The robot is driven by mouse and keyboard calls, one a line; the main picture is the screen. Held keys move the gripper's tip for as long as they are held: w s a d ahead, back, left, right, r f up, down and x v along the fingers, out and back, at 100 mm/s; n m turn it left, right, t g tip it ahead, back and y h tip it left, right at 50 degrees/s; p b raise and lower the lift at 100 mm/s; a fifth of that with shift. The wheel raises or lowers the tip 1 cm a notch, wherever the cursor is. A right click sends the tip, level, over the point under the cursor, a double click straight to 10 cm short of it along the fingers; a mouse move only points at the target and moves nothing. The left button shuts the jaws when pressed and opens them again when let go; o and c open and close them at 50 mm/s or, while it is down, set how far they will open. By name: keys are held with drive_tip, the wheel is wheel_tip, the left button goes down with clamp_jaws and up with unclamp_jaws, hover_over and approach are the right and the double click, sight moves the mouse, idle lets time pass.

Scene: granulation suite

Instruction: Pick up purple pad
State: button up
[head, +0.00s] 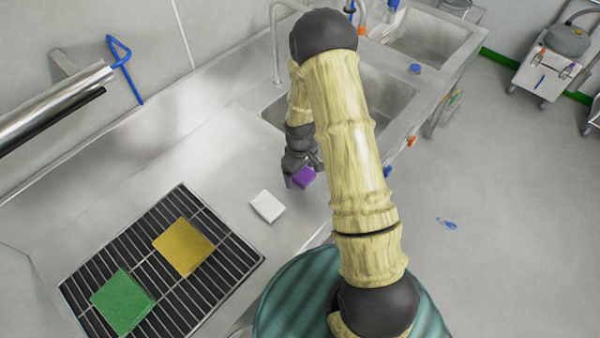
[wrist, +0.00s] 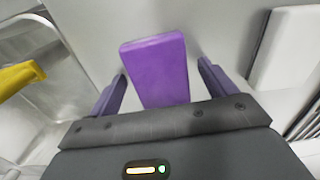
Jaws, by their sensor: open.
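The purple pad (head: 305,177) lies on the steel counter near the sink edge in the head view, partly hidden by my gripper and arm. In the wrist view the purple pad (wrist: 158,70) sits between my two fingers, with a gap showing on each side. My gripper (wrist: 163,85) is open, with one finger to the left and one to the right of the pad's near part. In the head view my gripper (head: 298,178) is down at the pad. I cannot tell the exact height of the fingertips above the counter.
A white pad (head: 267,206) lies close by on the counter and also shows in the wrist view (wrist: 288,48). A black rack (head: 205,285) holds a yellow pad (head: 184,246) and a green pad (head: 122,301). Sink basins (head: 385,105) lie behind.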

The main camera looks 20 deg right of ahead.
sight(300, 172)
idle(0.4)
drive_tip(key=c, duration=1.1)
drive_tip(key=shift+r, duration=0.15)
wheel_tip(300, 172, up, 10)
drive_tip(key=b, duration=0.2)
drive_tip(key=o, duration=0.4)
drive_tip(key=shift+c, duration=1.3)
